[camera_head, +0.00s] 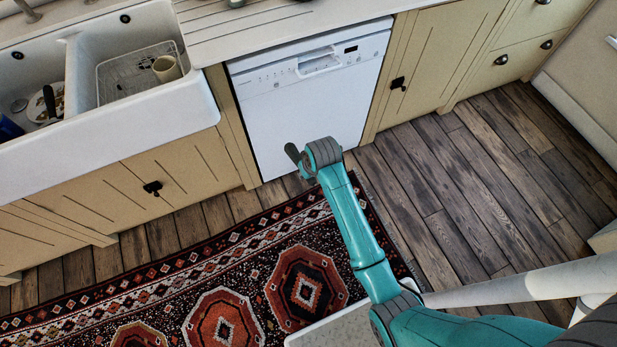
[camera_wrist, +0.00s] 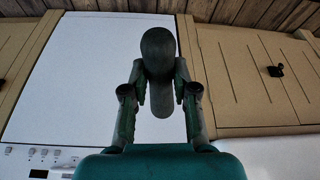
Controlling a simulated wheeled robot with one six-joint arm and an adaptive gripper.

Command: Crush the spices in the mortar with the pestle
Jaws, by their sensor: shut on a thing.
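My gripper (camera_wrist: 159,92) is shut on a dark grey-green, rounded pestle (camera_wrist: 158,48), which sits between its two fingers. In the head view the pestle (camera_head: 292,153) sticks out past the end of my arm, in front of the white dishwasher. The gripper's fingers are mostly hidden there behind my wrist. I cannot make out the mortar or the spices. A small greenish thing (camera_head: 237,3) on the counter is cut off by the top edge, and I cannot tell what it is.
The wooden counter (camera_head: 300,22) runs above the dishwasher (camera_head: 300,115). The white double sink (camera_head: 150,118) at the left holds a rack, a cup (camera_head: 166,68) and dishes. A patterned rug (camera_head: 180,275) lies on the floor.

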